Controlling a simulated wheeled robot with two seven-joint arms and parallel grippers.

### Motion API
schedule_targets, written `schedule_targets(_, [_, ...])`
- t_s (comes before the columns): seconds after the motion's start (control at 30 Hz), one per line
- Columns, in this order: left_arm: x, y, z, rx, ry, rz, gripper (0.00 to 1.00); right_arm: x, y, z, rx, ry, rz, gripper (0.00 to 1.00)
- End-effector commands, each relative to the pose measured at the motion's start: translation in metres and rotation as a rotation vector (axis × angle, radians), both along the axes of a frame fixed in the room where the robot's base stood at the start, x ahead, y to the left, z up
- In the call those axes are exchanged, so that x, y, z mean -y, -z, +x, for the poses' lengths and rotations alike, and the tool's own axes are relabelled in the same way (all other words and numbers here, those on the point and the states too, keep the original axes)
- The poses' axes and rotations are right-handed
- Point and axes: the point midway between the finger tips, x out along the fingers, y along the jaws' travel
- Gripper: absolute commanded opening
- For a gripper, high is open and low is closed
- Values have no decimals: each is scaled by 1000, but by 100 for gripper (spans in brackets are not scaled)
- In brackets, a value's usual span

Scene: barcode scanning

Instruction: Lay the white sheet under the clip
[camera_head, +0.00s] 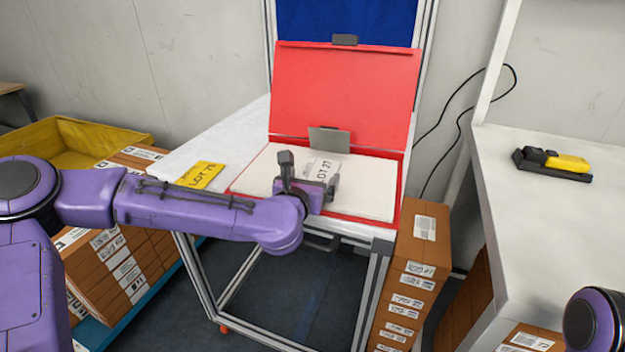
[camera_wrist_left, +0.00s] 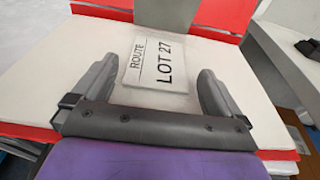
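The white sheet (camera_head: 322,168), printed ROUTE and LOT 27, lies on a cream pad (camera_head: 365,189) in an open red folder (camera_head: 343,95). It also shows in the left wrist view (camera_wrist_left: 157,66). The grey clip (camera_head: 329,140) is a flat plate just beyond the sheet's far edge; in the left wrist view the clip (camera_wrist_left: 166,12) and sheet look slightly apart. My left gripper (camera_head: 309,172) is open, with one finger on each side of the sheet; whether either finger touches it cannot be told. My right gripper is out of view.
A yellow sheet (camera_head: 201,175) marked LOT 71 lies left of the folder on the white table (camera_head: 222,137). A yellow bin (camera_head: 62,135) and stacked cartons stand at left, more cartons (camera_head: 418,255) at right. A yellow-black device (camera_head: 553,162) sits on the right counter (camera_head: 540,235).

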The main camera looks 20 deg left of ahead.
Motion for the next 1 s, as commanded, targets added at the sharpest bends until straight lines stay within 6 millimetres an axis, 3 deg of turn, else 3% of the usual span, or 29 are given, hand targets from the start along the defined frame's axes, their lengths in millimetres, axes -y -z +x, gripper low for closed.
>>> schedule_targets(0.17, [1,-2,-17,2,0,-3,100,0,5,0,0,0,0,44])
schedule_targets(0.4, [3,-13,-74,3,1,-3,100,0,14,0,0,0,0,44])
schedule_targets(0.53, [4,-14,-95,4,1,-2,100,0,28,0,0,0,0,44])
schedule_targets(0.67, [5,-17,-103,1,0,-1,100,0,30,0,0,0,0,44])
schedule_targets(1.0, [5,-19,-104,0,0,0,100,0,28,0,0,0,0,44])
